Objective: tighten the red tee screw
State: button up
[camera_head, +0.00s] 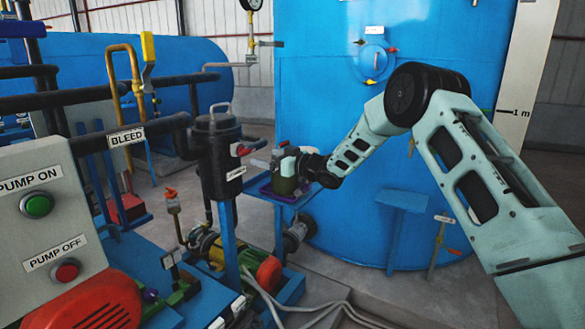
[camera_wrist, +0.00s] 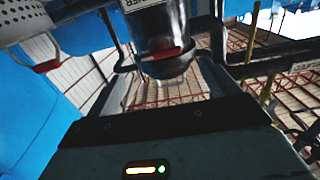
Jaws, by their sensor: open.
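A small red part (camera_head: 241,150), which looks like the red tee screw, sits on the right side of the upright black canister (camera_head: 217,165) in the head view. In the wrist view a red bar (camera_wrist: 165,55) crosses the lower end of a dark cylinder (camera_wrist: 158,25), between my fingers. My gripper (camera_head: 272,161) points left toward the canister, a little to the right of the red part. The jaws are open, and I see nothing held. The fingertips are small and partly unclear in the head view, so contact cannot be told.
A green vessel on a purple-edged blue stand (camera_head: 270,195) is just below my gripper. The large blue tank (camera_head: 330,100) stands behind. A black pipe labelled BLEED (camera_head: 126,136) runs left of the canister. A perforated grey part with a red loop (camera_wrist: 47,66) shows at upper left of the wrist view.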

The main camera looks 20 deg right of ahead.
jog(key=b+v, duration=0.1)
jog(key=v, duration=0.7)
jog(key=shift+s, duration=0.2)
jog(key=shift+d, duration=0.15)
jog(key=s+a+m+g+h, duration=0.1)
jog(key=s+a+g+h, duration=0.4)
jog(key=s+a, duration=0.95)
jog(key=s+a+f+g+h, duration=0.1)
jog(key=s+g, duration=0.3)
jog(key=s, duration=1.3)
jog(key=s+a+f+n+g+h, duration=0.1)
jog(key=s+f+g+h, duration=0.3)
jog(key=s, duration=1.4)
jog(key=shift+s+a+f+n+g, duration=0.25)
jog(key=shift+a+n+g, duration=0.1)
jog(key=shift+g, duration=0.45)
